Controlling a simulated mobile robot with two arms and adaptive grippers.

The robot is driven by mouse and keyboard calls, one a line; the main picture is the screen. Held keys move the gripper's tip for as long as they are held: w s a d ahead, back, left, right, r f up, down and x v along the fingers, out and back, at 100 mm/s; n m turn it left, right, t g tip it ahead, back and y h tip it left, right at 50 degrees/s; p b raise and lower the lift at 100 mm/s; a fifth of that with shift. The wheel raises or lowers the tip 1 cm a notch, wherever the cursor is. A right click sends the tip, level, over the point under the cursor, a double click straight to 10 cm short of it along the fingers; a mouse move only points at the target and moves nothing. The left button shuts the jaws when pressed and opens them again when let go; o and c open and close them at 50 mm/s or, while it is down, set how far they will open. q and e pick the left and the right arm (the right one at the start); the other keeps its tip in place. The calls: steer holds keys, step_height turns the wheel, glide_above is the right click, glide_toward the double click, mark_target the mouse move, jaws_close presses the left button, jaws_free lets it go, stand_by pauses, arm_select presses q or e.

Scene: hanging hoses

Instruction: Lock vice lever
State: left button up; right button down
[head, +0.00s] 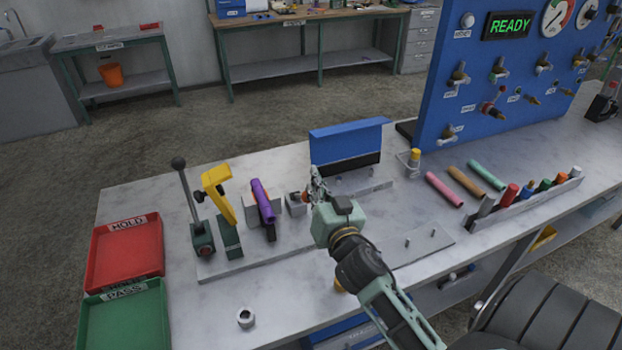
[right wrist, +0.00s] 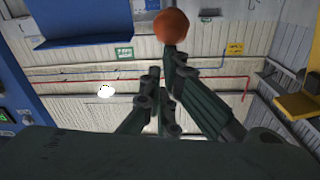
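My right gripper (head: 316,180) is in the middle of the head view, low over the bench beside the vice. The vice (head: 296,204) is a small grey block on the grey base plate, and a purple hose (head: 262,200) stands tilted just left of it. An orange ball knob (right wrist: 171,27) shows in the right wrist view, at the tips of my right gripper's fingers (right wrist: 170,72). The fingers are close together; I cannot tell whether they grip the lever below the knob. The lever's stem is mostly hidden. My left gripper is not in view.
Left of the hose stand a yellow-handled clamp (head: 219,190) and a black-knobbed lever (head: 186,190). A blue panel (head: 347,143) stands behind the gripper. Red (head: 126,255) and green (head: 128,318) trays are at left. Loose hoses (head: 445,190) lie at right. The front of the bench is mostly clear.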

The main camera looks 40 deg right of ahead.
steer(key=shift+s+f, duration=0.1)
steer(key=shift+f, duration=0.05)
stand_by(0.3)
step_height(320, 180, up, 5)
steer(key=w+d+p, duration=0.1)
steer(key=p, duration=0.4)
steer(key=f+b+v, duration=0.1)
steer(key=b+v, duration=0.3)
steer(key=v, duration=0.6)
